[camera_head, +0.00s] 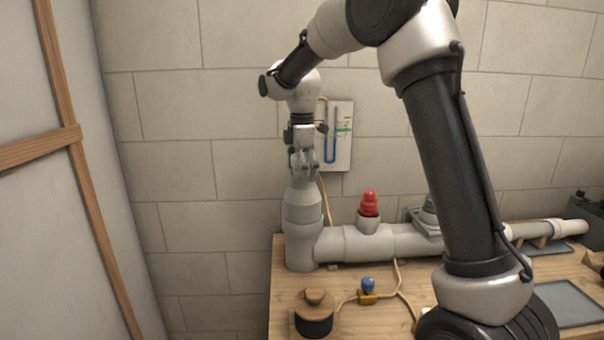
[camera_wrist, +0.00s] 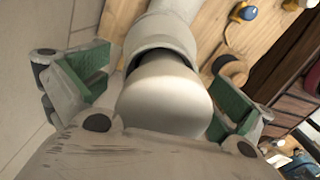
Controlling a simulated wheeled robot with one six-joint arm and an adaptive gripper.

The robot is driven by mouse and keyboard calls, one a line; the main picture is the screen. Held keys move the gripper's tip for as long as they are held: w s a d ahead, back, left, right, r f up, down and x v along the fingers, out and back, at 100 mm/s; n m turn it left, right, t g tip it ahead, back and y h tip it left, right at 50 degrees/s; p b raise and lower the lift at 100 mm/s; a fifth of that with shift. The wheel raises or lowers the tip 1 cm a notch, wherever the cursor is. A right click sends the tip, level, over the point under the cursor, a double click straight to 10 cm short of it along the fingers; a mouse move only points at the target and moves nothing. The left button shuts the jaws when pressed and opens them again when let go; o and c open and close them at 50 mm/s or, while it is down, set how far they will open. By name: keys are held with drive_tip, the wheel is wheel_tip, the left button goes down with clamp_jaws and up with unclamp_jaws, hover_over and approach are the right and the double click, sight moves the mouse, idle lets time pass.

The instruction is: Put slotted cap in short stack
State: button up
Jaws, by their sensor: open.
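My gripper (camera_head: 303,165) points down over the top of the left, tallest grey stack (camera_head: 302,215). In the wrist view its green-padded fingers (camera_wrist: 160,93) are open, one on each side of a pale rounded piece (camera_wrist: 165,95) at the top of the grey pipe. I cannot tell whether this piece is a separate cap or part of the stack. A short branch (camera_head: 368,226) in the middle of the pipe holds a red ribbed plug (camera_head: 369,203). A dark grey piece (camera_head: 430,204) shows farther right, partly hidden by my arm. No slot is clear on any piece.
The grey horizontal pipe (camera_head: 385,242) runs along the wooden bench (camera_head: 284,318). A wooden-topped dark pot (camera_head: 314,312), a blue-knobbed brass valve (camera_head: 368,290) and cords lie in front. A gauge panel (camera_head: 340,140) hangs on the wall behind my gripper. A grey tray (camera_head: 568,302) lies right.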

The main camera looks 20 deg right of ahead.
wheel_tip(320, 180, up, 12)
drive_tip(key=shift+r, duration=0.1)
idle(0.5)
